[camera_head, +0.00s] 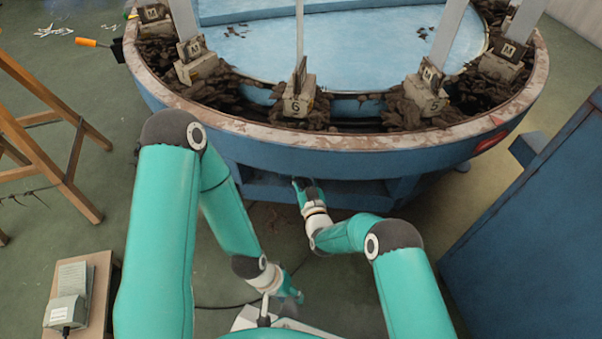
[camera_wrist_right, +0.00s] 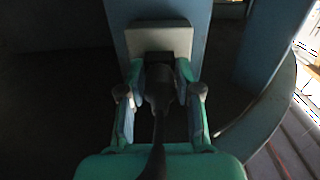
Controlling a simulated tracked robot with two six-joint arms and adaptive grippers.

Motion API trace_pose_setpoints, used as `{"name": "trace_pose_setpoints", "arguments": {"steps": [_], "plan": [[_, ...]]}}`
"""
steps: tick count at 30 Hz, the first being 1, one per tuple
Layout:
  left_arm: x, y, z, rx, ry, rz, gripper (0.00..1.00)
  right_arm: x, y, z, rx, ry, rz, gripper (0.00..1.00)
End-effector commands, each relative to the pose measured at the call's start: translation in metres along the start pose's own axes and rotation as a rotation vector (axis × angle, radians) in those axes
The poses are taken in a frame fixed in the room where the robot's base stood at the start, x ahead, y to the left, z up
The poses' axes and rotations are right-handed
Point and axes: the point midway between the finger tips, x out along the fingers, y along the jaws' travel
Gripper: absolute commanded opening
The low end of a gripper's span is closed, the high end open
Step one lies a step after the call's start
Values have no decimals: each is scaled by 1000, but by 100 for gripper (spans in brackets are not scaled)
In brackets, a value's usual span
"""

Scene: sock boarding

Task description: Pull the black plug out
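The black plug (camera_wrist_right: 160,88) sits at the grey socket box (camera_wrist_right: 158,40) on a blue post in the right wrist view, with its dark cable running back toward the camera. My right gripper (camera_wrist_right: 160,72) has a finger on each side of the plug, with no clear gap between them. In the head view my right gripper (camera_head: 302,187) reaches under the rim of the round blue machine (camera_head: 330,157); the plug is hidden there. My left gripper (camera_head: 292,294) hangs low near my base, away from the machine; its finger opening is too small to judge.
A blue cabinet (camera_head: 530,240) stands at the right. A wooden trestle (camera_head: 45,150) and a board with a grey pedal (camera_head: 68,310) are at the left. A curved blue edge (camera_wrist_right: 265,115) lies right of the right gripper. A dark cable crosses the green floor.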

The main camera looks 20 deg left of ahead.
Motion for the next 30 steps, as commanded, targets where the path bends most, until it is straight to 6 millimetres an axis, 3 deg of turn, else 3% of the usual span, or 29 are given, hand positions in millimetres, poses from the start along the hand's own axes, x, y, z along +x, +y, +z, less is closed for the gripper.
{"name": "trace_pose_setpoints", "arguments": {"steps": [30], "plan": [[15,-6,0,0,0,0,40,10,0,0,1,-1,0,33]]}}
